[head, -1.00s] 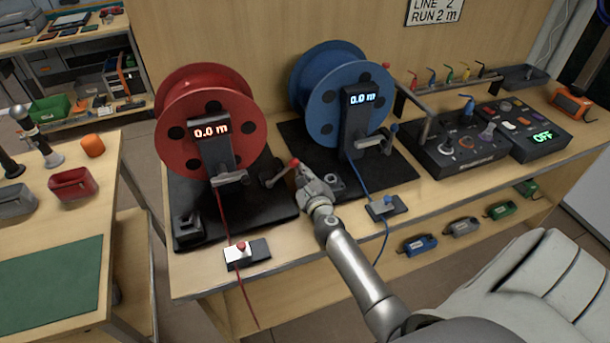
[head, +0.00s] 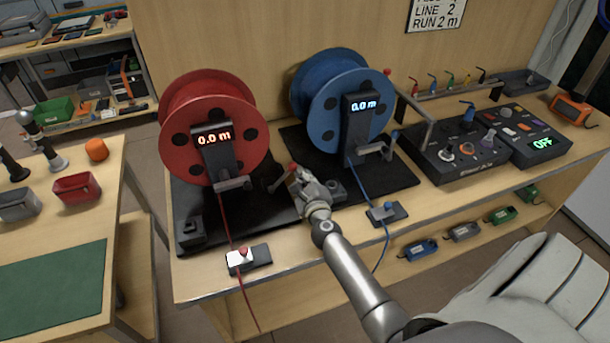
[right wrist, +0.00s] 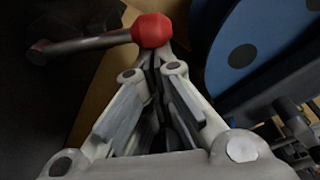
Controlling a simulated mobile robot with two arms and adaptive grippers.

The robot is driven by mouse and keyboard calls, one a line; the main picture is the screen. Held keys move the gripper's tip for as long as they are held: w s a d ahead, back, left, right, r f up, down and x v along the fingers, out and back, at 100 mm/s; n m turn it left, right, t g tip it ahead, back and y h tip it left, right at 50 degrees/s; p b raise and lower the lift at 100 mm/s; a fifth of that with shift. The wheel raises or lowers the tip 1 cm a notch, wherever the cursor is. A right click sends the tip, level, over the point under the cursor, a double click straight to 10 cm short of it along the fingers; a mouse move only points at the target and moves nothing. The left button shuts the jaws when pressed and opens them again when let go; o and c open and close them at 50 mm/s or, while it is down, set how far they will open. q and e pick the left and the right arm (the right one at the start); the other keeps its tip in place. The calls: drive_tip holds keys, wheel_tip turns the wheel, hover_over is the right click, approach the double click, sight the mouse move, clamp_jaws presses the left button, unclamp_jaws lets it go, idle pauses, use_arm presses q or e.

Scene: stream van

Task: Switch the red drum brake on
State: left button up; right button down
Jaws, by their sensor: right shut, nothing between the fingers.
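The red drum (head: 237,160) stands on a black base, with a lit "0.0 m" display on its front post. A short grey lever (head: 276,184) with a red knob (head: 293,168) rises at the right side of that base. My right gripper (head: 296,176) is shut and empty, its tips at the knob. In the right wrist view, the red knob (right wrist: 152,30) is just beyond the shut fingertips (right wrist: 153,52), and the lever (right wrist: 85,45) runs left from it. I cannot tell whether they touch. My left gripper is not in view.
A blue drum (head: 335,105) stands close to the right on its own base. A red cable hangs over the edge.

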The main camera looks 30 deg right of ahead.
sight(294, 167)
drive_tip(key=shift+w+a+r+n+p, duration=0.1)
drive_tip(key=shift+a+r+n+p, duration=0.15)
drive_tip(key=shift+r+n+p, duration=0.15)
drive_tip(key=shift+a+r+n+p, duration=0.2)
drive_tip(key=shift+r+n, duration=0.1)
drive_tip(key=shift+r, duration=0.2)
drive_tip(key=shift+w+a+r+n+p, duration=0.2)
drive_tip(key=shift+a+r+n+p, duration=0.6)
drive_tip(key=shift+n, duration=0.4)
drive_tip(key=shift+w+a+r+n+t+h+p, duration=0.15)
drive_tip(key=shift+a+r+n+p, duration=0.1)
drive_tip(key=shift+a+n, duration=0.4)
drive_tip(key=shift+w+a+r+n+t+h+p, duration=0.1)
drive_tip(key=shift+a+r+n+h+p, duration=0.2)
drive_tip(key=shift+n, duration=0.45)
drive_tip(key=shift+w+a+r+n+t+h+p, duration=0.1)
drive_tip(key=shift+a+r+n, duration=0.15)
drive_tip(key=shift+a+n, duration=0.45)
drive_tip(key=shift+y, duration=0.25)
